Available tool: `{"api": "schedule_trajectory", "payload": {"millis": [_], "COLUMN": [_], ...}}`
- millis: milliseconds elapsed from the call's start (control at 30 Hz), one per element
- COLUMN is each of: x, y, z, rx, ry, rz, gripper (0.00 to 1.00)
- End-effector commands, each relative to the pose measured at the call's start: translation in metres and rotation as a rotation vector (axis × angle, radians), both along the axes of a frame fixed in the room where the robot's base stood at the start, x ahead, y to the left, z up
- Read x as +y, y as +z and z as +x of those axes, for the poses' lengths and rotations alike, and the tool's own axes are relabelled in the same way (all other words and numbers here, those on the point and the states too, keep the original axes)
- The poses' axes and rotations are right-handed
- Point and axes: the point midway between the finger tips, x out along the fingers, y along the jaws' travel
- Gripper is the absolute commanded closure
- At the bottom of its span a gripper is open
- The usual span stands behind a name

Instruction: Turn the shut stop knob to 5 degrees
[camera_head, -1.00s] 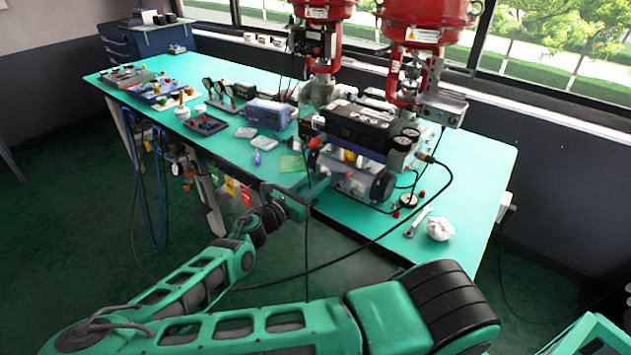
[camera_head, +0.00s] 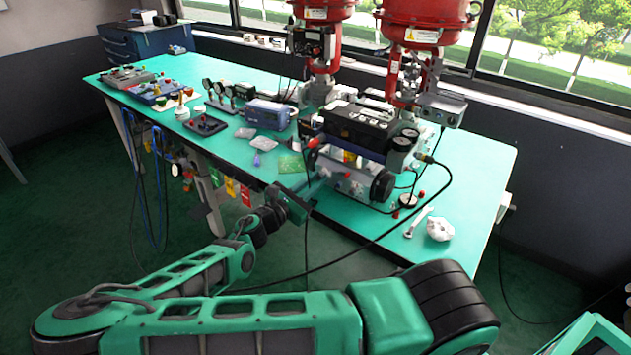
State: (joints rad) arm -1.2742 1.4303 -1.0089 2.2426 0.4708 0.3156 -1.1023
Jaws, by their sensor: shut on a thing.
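The valve positioner (camera_head: 365,125) is a black-topped box with gauges and a silver lower body, on the front edge of the green bench. A red knob or handle (camera_head: 312,145) sticks out at its left end. My gripper (camera_head: 314,182) is at the lower left front of the positioner, reaching up from the bench edge. Its jaws are shut on a small part there, which looks to be the shut stop knob. The fingers hide that part, and its marking and angle are too small to read.
Two red actuators (camera_head: 428,25) rise behind the positioner. A black cable (camera_head: 375,238) loops from its right side past the bench front. A blue-grey box (camera_head: 266,114) stands to the left.

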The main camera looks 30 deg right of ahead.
Motion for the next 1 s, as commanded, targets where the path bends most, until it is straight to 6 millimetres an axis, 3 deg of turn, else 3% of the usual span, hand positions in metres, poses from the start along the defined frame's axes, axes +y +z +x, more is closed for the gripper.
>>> {"api": "schedule_trajectory", "payload": {"millis": [67,1000], "x": [0.0067,0.0066], "y": [-0.0007,0.0005], "z": [0.0065,0.0064], "rx": [-0.068,-0.894], "ry": [0.020,0.017], "rz": [0.034,0.371], "gripper": [1.00,1.00]}}
